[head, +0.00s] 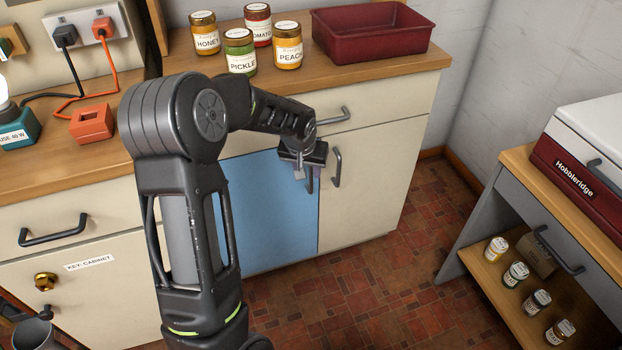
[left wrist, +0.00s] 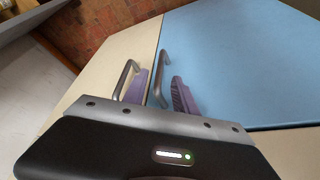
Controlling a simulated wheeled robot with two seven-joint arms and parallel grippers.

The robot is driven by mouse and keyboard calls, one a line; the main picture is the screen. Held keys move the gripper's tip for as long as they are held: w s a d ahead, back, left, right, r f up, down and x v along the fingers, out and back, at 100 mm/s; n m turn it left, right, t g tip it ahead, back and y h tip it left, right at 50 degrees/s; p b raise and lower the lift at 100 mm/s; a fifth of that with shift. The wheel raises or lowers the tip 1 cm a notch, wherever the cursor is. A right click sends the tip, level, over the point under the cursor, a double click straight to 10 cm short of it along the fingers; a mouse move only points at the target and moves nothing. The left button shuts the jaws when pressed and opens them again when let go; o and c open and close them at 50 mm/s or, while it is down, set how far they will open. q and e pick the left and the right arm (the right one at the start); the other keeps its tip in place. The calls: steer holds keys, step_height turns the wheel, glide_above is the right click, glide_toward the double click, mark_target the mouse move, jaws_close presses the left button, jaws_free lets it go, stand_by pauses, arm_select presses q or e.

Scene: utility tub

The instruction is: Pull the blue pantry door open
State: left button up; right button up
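The blue pantry door (head: 262,205) is a flat panel in the lower cabinet and looks shut. In the left wrist view the blue door (left wrist: 245,65) fills the upper right. Its grey bar handle (left wrist: 160,72) is near the edge beside the cream door. My left gripper (head: 305,172) is at this handle, with my arm hiding part of the blue door. In the left wrist view my left gripper's two purple fingers (left wrist: 160,93) are apart, one on each side of the blue door's handle. Contact with the handle cannot be told. My right gripper is not in view.
A cream door (head: 365,180) with its own handle (head: 337,168) adjoins close on the right. Several jars and a red tub (head: 372,32) stand on the counter above. A grey bench (head: 540,190) stands at the right. The tiled floor (head: 370,285) in front is clear.

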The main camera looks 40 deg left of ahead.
mark_target(310, 176)
arm_select(q)
steer(key=b+x, duration=0.1)
steer(key=x, duration=0.5)
steer(key=shift+w+f, duration=0.1)
steer(key=shift+f, duration=0.1)
jaws_close()
stand_by(1.2)
